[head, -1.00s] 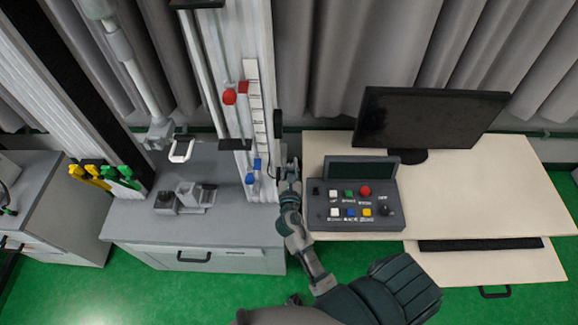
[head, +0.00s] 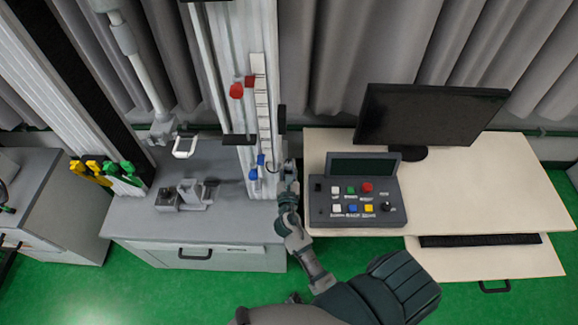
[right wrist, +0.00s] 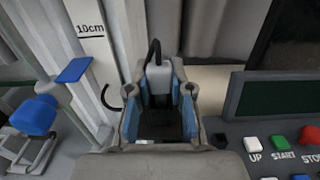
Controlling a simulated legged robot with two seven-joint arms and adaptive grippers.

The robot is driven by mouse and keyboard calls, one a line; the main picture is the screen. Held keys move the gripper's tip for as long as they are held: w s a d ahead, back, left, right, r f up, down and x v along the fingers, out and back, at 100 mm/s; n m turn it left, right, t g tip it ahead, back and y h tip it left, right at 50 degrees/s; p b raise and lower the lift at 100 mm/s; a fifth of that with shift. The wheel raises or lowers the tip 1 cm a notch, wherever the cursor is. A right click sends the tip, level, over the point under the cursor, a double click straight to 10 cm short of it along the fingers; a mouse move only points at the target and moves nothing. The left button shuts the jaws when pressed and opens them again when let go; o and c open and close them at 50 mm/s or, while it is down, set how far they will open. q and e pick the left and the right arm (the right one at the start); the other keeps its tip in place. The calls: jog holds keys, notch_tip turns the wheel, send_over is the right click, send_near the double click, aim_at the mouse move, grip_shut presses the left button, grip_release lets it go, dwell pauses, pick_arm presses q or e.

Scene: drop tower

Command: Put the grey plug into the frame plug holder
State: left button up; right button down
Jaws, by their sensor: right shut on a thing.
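In the right wrist view, my right gripper (right wrist: 161,118) has blue-lined fingers shut on the grey plug (right wrist: 158,78). A black cable rises from the plug's top. In the head view my right gripper (head: 288,172) is beside the right side of the light tower frame (head: 238,60), near its lower end; the plug is too small to make out there. I cannot make out the plug holder on the frame for certain. A thin black cable loop (right wrist: 107,98) hangs by the frame, left of the gripper. My left gripper is not in view.
The control box (head: 355,212) with coloured buttons stands close to the right of my gripper, on the pale desk (head: 470,190). A blue part (head: 254,174) and a red part (head: 236,90) sit on the frame. A grey cabinet (head: 225,225) is below.

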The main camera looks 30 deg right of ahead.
jog(key=c, duration=1.4)
grip_release()
jog(key=shift+w+a, duration=0.1)
jog(key=shift+a, duration=0.15)
jog(key=o, duration=0.4)
jog(key=shift+r, duration=0.1)
jog(key=shift+o, duration=0.2)
jog(key=shift+d, duration=0.15)
jog(key=shift+s, duration=0.45)
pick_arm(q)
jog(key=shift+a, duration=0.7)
pick_arm(e)
jog(key=v, duration=1.1)
jog(key=shift+a, duration=0.3)
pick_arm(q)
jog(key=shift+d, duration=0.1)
pick_arm(e)
jog(key=shift+d, duration=0.15)
jog(key=shift+f, duration=0.2)
